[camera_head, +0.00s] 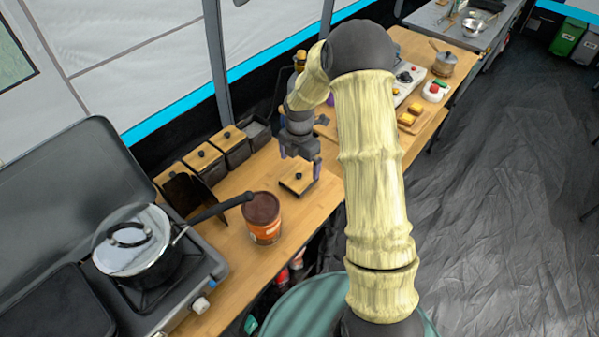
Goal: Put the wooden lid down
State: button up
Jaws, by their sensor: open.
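The wooden lid (293,187), a square board with a small black knob, lies flat on the wooden counter (318,203), near its front edge. My gripper (299,165) points down just above the lid, with its fingers apart on either side and nothing held between them. The lid appears to rest on the counter, clear of the fingers.
Black containers, some with wooden lids (203,157), line the back of the counter. A brown-topped can (265,228) stands left of the lid. A lidded pot (135,245) sits on the stove at left, its handle reaching toward the can. A cutting board (420,122) is farther right.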

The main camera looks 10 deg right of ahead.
aim_at(299, 175)
notch_tip(299, 175, up, 6)
jog(key=shift+f+b, duration=0.1)
jog(key=shift+b, duration=0.25)
dwell(0.4)
jog(key=s+r+m+t, duration=0.1)
jog(key=s+r+m, duration=0.2)
jog(key=s+m, duration=0.7)
jog(key=s+r+m+t, duration=0.1)
jog(key=s+r+m, duration=0.3)
jog(key=s+m, duration=0.7)
jog(key=m, duration=0.4)
jog(key=shift+t, duration=0.3)
jog(key=shift+a, duration=0.1)
